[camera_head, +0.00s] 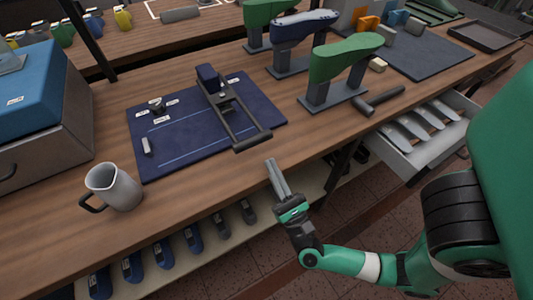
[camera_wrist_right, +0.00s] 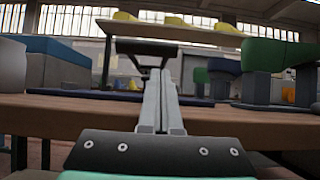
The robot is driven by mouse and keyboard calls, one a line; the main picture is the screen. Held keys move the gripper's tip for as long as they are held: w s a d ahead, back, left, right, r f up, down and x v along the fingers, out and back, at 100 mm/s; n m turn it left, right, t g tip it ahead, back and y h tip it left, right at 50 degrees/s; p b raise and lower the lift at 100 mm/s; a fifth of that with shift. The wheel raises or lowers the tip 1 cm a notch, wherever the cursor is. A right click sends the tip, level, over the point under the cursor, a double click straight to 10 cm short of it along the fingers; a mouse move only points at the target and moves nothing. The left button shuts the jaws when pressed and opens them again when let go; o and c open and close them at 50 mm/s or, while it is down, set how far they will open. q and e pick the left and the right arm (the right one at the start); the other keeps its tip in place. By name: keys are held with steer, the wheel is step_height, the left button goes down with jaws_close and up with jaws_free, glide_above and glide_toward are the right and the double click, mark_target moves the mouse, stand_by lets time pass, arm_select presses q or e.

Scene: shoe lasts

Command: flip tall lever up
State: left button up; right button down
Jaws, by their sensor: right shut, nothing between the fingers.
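The tall lever (camera_head: 232,118) is a dark two-bar frame on a dark blue mat (camera_head: 185,150). It lies low, running from a blue-topped block (camera_head: 207,77) to a black crossbar handle (camera_head: 253,140) near the front edge. My right gripper (camera_head: 270,162) is shut and empty, its fingers pointing toward the handle from just in front of the bench edge. In the right wrist view the shut fingers (camera_wrist_right: 160,75) reach up toward the dark crossbar (camera_wrist_right: 145,47); whether they touch it is unclear. My left gripper is not in view.
A grey mug (camera_head: 115,188) and a blue-topped box (camera_head: 38,95) stand at left. Green and blue shoe lasts (camera_head: 345,58) on stands and a hammer (camera_head: 378,100) are at right. An open drawer (camera_head: 425,130) juts out below. Small labelled parts (camera_head: 157,105) sit on the mat.

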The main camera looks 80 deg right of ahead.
steer(key=x, duration=0.4)
